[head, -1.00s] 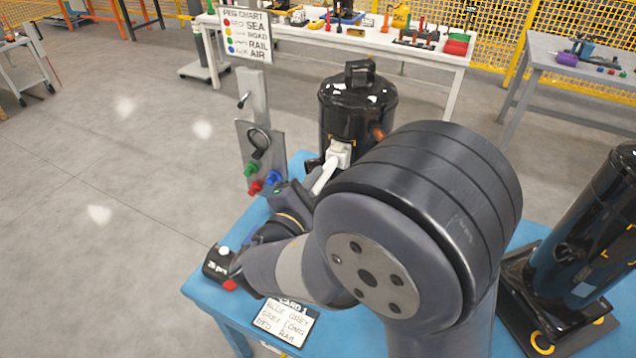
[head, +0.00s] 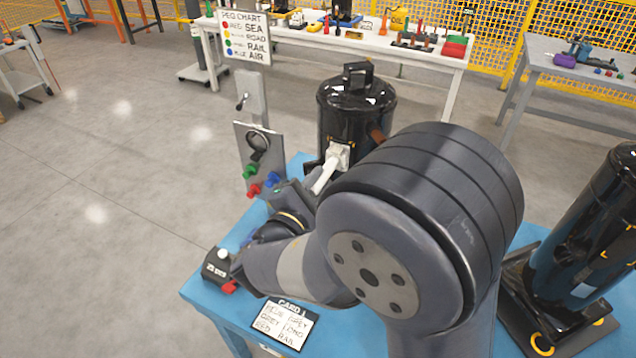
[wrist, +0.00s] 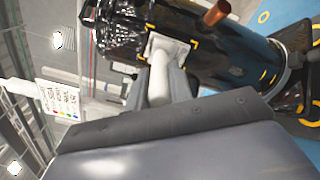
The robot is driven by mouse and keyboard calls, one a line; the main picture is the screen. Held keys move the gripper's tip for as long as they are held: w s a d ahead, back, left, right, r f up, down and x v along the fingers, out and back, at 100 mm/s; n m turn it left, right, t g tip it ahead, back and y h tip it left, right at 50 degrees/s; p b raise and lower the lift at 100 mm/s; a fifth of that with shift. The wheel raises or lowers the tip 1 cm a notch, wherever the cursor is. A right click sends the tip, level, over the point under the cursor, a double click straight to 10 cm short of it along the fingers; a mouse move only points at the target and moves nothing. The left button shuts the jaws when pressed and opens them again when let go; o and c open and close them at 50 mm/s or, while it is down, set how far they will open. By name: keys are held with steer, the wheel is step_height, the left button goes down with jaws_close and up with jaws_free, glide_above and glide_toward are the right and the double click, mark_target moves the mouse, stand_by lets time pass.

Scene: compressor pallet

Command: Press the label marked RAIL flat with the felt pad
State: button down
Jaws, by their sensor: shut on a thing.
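The black compressor (head: 352,105) stands upright on the blue table. A white label (head: 341,152) lies on its side between yellow corner marks; it also shows in the wrist view (wrist: 171,47). Its wording cannot be read. My gripper (wrist: 160,88) is shut on a white, rod-like felt pad (wrist: 158,78), whose far end overlaps the label's lower part. I cannot tell whether they touch. In the head view the pad (head: 325,176) points up at the label, and my arm hides most of the gripper.
A peg board (head: 250,135) with green, red and blue pegs stands left of the compressor. A card (head: 284,326) and a small black box (head: 216,265) are at the table's front left. Another black cylinder (head: 590,250) stands at right. A copper stub (wrist: 217,13) sticks out near the label.

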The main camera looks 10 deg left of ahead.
mark_target(312, 193)
steer(key=shift+b+v, duration=0.45)
steer(key=shift+v, duration=1.3)
steer(key=shift+w+d+f+b, duration=0.3)
steer(key=shift+w+f+b, duration=0.45)
steer(key=shift+w+b, duration=0.25)
steer(key=shift+w+d, duration=0.1)
steer(key=shift+w, duration=0.15)
steer(key=shift+w+d+b, duration=0.15)
steer(key=shift+w+b, duration=0.15)
steer(key=shift+w, duration=0.1)
steer(key=shift+s, duration=0.1)
